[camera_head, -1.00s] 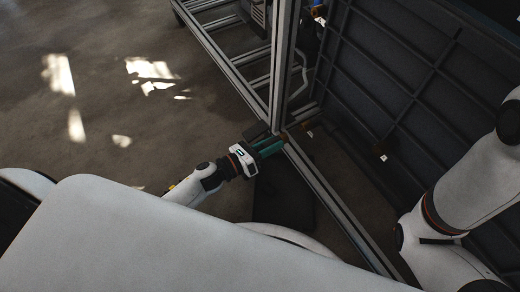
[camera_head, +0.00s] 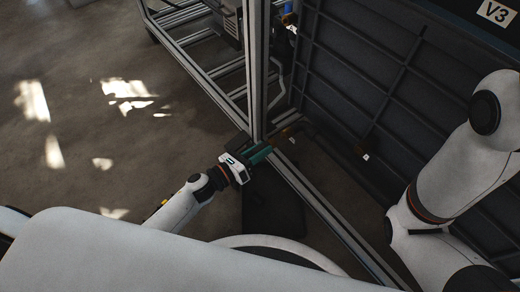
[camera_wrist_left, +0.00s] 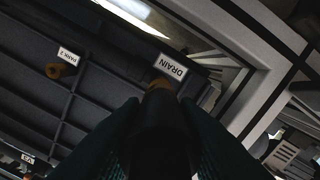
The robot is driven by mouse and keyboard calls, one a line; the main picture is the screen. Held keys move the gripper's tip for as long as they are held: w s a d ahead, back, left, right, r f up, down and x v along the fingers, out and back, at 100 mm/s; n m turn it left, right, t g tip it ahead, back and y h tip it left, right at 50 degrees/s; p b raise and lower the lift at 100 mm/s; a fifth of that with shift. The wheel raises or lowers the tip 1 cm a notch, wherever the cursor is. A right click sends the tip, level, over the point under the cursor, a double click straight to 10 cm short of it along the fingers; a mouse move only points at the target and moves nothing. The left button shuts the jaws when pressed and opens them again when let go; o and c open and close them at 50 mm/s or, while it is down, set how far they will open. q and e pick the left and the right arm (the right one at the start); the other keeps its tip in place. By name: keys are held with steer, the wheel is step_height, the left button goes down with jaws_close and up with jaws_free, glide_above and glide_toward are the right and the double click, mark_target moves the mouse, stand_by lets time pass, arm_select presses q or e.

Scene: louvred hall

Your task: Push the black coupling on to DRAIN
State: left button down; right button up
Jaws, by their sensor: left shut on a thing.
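My left gripper (camera_head: 262,154) is low beside the foot of the metal frame post in the head view. In the left wrist view its two teal fingers are shut on the black coupling (camera_wrist_left: 160,130), which points away from the camera. A brass stub (camera_wrist_left: 160,84) shows just beyond the coupling's far end, under the upside-down DRAIN label (camera_wrist_left: 171,66). The coupling hides most of that stub, so I cannot tell whether they touch. The coupling is not clear in the head view. My right arm is at the right; its gripper is out of view.
A second brass stub (camera_wrist_left: 57,71) sits by the PARK 2 label (camera_wrist_left: 67,55) on the dark ribbed panel (camera_head: 350,100). The aluminium post (camera_head: 256,75) and floor rail (camera_head: 315,205) stand close to my left gripper. A V3 sign (camera_head: 497,12) is at the upper right. Open floor lies left.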

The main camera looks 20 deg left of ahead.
mark_target(271, 142)
arm_select(q)
steer(key=shift+w+d, duration=0.15)
steer(key=shift+w, duration=0.05)
steer(key=shift+w+d, duration=0.25)
steer(key=shift+w, duration=0.1)
steer(key=shift+x, duration=0.85)
steer(key=c, duration=1)
jaws_free()
steer(key=shift+c, duration=0.2)
steer(key=shift+s, duration=0.1)
